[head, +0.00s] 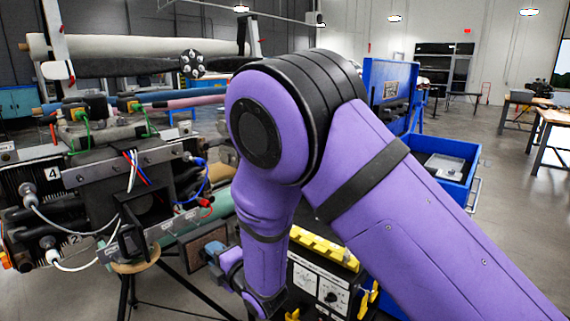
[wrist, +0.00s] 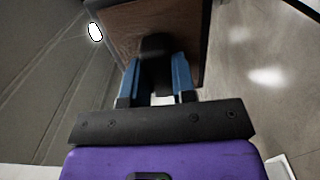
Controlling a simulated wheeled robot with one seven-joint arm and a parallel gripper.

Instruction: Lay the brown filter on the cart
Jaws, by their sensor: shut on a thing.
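The brown filter (head: 203,246) is a flat panel with a dark frame, low at centre left in the head view. It also fills the top of the wrist view (wrist: 125,28), tilted. My gripper (head: 213,250) has its blue fingers shut on the filter. In the wrist view the fingers (wrist: 156,74) close around a dark grip on the panel's face. A blue cart (head: 450,186) stands behind my arm at the right, with a grey item on its top and a raised blue panel at its back. My arm hides part of the cart.
A turbine stand with an engine (head: 95,165), cables and hoses fills the left, close to the filter. A black box with yellow edges (head: 325,275) stands below my arm. Workbenches (head: 550,125) stand far right; floor between them and the cart is clear.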

